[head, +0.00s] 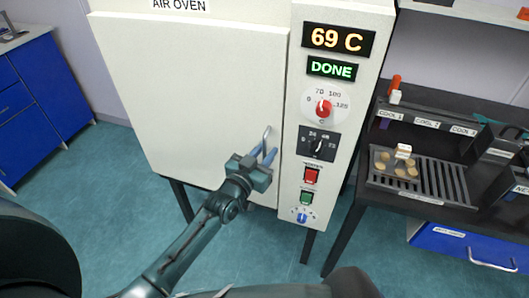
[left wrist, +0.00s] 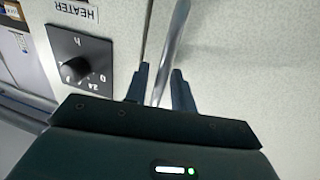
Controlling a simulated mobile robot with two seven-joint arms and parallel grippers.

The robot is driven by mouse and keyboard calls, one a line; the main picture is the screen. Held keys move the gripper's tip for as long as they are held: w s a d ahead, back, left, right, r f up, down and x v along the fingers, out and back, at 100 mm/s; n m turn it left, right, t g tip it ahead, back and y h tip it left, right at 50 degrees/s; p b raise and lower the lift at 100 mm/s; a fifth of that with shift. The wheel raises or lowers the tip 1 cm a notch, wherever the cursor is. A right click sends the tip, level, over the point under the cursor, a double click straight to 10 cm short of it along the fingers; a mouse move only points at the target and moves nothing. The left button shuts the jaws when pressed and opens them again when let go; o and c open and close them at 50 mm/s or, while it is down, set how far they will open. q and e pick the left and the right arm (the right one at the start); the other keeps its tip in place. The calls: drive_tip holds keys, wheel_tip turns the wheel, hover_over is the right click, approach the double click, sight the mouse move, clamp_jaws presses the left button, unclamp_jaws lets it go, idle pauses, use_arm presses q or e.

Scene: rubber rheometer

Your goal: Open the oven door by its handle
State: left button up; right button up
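The oven door (head: 195,95) is a large cream panel, and it looks shut against the body. Its handle (head: 266,134) is a slim metal bar near the door's right edge. My left gripper (head: 263,156) is at this handle, its two blue-grey fingers pointing at the door. In the left wrist view the handle (left wrist: 172,52) runs between the two fingertips of my left gripper (left wrist: 160,78). The fingers are apart, with a narrow gap showing beside the bar, so they look open around it. My right gripper is not in view.
The oven's control panel (head: 337,95) is right of the door, with displays reading 69 C and DONE, knobs and switches. A dark bench with a cooling rack (head: 440,183) stands at the right. Blue drawers (head: 35,95) stand at the far left. The floor before the oven is clear.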

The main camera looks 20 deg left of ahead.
use_arm(q)
clamp_jaws()
drive_tip(key=shift+s, duration=0.15)
idle(0.4)
